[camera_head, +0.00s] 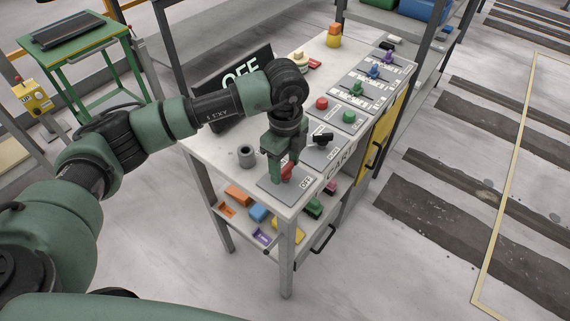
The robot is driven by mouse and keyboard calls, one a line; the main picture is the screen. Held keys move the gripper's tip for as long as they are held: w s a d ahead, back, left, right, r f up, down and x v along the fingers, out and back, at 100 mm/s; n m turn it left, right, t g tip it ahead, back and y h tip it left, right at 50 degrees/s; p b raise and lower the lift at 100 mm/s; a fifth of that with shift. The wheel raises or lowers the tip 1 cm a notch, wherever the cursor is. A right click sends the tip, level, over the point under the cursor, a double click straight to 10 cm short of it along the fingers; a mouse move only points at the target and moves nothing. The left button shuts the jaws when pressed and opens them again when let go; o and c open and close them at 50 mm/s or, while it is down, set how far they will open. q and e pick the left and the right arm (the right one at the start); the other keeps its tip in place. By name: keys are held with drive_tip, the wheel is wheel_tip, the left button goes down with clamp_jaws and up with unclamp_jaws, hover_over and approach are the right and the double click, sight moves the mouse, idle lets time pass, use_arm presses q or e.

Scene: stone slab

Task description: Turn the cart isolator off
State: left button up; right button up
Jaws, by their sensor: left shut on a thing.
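The cart isolator is a grey plate (270,186) at the near corner of the white cart top, with a red handle (288,171) and an OFF label (306,182) at its right. My left gripper (281,172) reaches down onto the plate and is shut on the red handle. The fingers partly hide the handle, so I cannot tell its exact angle. A dark board reading OFF (240,70) stands on the cart behind my arm. My right gripper is not in view.
A black knob (322,138), a red button (321,103) and a green button (348,116) sit farther along the cart. A grey cylinder (246,156) stands left of my gripper. Coloured blocks lie on the lower shelf. A green table (75,50) stands at upper left.

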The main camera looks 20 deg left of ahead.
sight(285, 167)
use_arm(q)
drive_tip(key=shift+w+r, duration=0.1)
drive_tip(key=shift+r, duration=0.05)
drive_tip(key=o, duration=1.4)
wheel_tip(285, 167, up, 8)
drive_tip(key=shift+f+b, duration=0.15)
drive_tip(key=shift+b, duration=0.7)
